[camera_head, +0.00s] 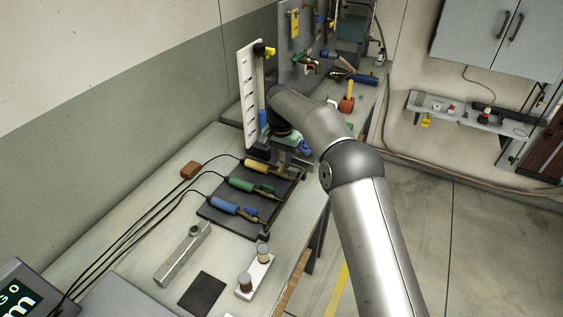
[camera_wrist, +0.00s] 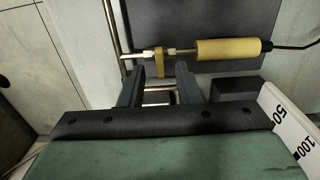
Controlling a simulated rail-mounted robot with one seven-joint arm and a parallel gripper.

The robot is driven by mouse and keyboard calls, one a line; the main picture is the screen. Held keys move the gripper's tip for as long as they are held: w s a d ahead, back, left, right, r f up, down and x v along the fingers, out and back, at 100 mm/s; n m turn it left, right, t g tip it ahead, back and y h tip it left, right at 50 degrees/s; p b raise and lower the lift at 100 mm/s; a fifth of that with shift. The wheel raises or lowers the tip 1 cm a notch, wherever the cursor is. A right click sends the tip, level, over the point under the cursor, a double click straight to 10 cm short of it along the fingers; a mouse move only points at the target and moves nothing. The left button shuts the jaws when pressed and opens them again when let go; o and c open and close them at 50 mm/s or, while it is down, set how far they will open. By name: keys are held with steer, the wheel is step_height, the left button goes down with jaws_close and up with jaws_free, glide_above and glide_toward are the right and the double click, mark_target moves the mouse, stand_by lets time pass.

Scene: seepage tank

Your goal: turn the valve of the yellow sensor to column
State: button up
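The yellow sensor (camera_head: 257,166) is the farthest of three on the dark panel (camera_head: 225,207). In the wrist view the yellow sensor (camera_wrist: 225,51) lies level, joined by a brass fitting to a thin pipe. Its small yellow valve handle (camera_wrist: 160,62) points across the pipe line, toward my gripper. My gripper (camera_wrist: 160,70) is open, with one dark finger on each side of the handle's end; I cannot tell whether either touches it. In the head view my arm and gripper (camera_head: 292,160) partly hide the valve area.
The green sensor (camera_head: 240,184) and blue sensor (camera_head: 223,206) lie nearer on the panel, with black cables leading left. A white scale board (camera_head: 249,95) stands close behind; its scale (camera_wrist: 292,125) shows beside my gripper. A brown block (camera_head: 190,170) lies left of the panel.

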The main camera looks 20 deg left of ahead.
steer(key=shift+f, duration=1.05)
jaws_close()
steer(key=shift+n, duration=0.3)
steer(key=n, duration=1.3)
steer(key=shift+r+n, duration=0.1)
steer(key=shift+n, duration=0.2)
steer(key=shift+n+p, duration=0.3)
steer(key=shift+n, duration=2.2)
